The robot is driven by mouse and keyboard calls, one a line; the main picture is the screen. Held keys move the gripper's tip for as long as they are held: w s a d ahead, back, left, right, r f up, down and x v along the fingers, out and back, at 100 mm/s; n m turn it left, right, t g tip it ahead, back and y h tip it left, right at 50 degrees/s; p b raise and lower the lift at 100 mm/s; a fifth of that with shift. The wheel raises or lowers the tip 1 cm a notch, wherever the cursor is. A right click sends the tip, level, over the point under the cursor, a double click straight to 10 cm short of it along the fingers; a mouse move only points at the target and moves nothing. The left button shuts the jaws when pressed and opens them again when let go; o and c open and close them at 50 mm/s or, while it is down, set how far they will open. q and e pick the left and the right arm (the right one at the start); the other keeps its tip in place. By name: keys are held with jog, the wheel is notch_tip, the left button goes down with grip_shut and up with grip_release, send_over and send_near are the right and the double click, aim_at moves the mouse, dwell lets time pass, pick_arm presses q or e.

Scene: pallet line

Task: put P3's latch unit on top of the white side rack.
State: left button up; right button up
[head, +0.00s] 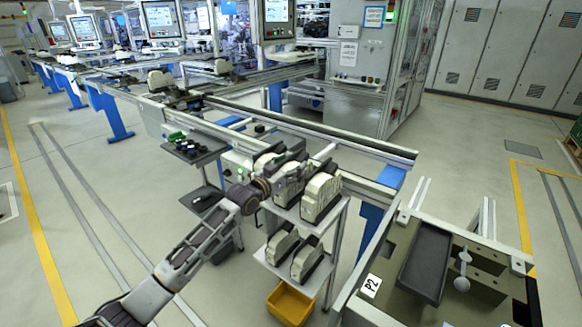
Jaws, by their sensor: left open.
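The white side rack (338,222) stands near the middle, beside the end of the conveyor line. On its top, a cream-and-black latch unit (321,196) stands upright at the right. Another latch unit (264,161) shows partly behind my gripper. My left gripper (296,172) is open at the rack's top, close to these units; its fingers overlap them in the picture, and I cannot tell whether they touch. No P3 label is readable, so I cannot tell which unit is P3's. My right gripper is out of view.
Two more units (282,245) stand on the rack's lower shelf, above a yellow bin (290,303). A fixture marked P2 (371,286) with a dark tray (426,262) is at lower right. A small black shelf (195,150) stands left. Floor at left is clear.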

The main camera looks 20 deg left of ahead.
pick_arm(q)
jog(key=shift+r, duration=0.1)
jog(key=shift+v, duration=5.95)
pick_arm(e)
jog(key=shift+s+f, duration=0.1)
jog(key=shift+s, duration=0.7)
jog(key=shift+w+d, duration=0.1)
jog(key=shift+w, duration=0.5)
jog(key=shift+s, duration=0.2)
